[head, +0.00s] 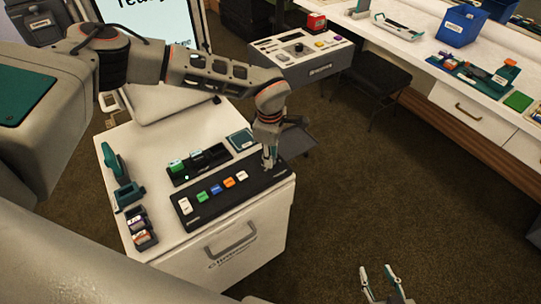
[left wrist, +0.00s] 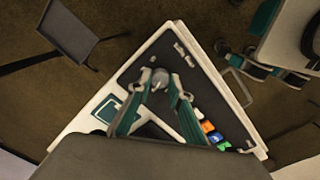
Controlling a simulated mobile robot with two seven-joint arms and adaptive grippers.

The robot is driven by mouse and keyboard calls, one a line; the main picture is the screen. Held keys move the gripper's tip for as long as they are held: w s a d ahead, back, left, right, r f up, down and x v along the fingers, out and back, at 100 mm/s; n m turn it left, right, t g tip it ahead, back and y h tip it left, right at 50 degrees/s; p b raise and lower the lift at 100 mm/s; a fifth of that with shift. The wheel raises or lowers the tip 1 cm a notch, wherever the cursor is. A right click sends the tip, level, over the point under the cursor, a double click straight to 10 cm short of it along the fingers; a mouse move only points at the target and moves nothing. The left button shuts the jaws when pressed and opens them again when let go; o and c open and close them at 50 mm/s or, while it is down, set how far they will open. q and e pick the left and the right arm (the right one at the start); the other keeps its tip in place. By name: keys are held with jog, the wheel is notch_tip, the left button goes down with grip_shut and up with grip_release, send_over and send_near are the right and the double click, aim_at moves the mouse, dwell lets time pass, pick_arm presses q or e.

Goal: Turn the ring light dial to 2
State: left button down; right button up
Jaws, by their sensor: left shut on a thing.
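The black control panel (head: 228,197) lies on the white cabinet top, with a row of coloured buttons, and also shows in the left wrist view (left wrist: 193,83). A round grey dial (left wrist: 160,75) sits on it, apart from the buttons. My left gripper (head: 270,163) points down at the panel's right end. In the left wrist view its fingers (left wrist: 156,86) are shut on the dial, one on each side. In the head view the gripper hides the dial. I cannot read the dial's setting. My right gripper (head: 384,284) is open and empty, low over the floor.
On the white cabinet (head: 250,252) stand a black holder with coloured blocks (head: 199,164), a small teal-topped pad (head: 241,140) and a green-handled tool (head: 112,160). A screen (head: 150,20) stands behind.

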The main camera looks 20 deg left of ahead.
dwell(0.4)
pick_arm(q)
jog(key=c, duration=1.8)
grip_release()
jog(key=shift+c, duration=0.2)
notch_tip(320, 180, up, 12)
jog(key=shift+s, duration=0.2)
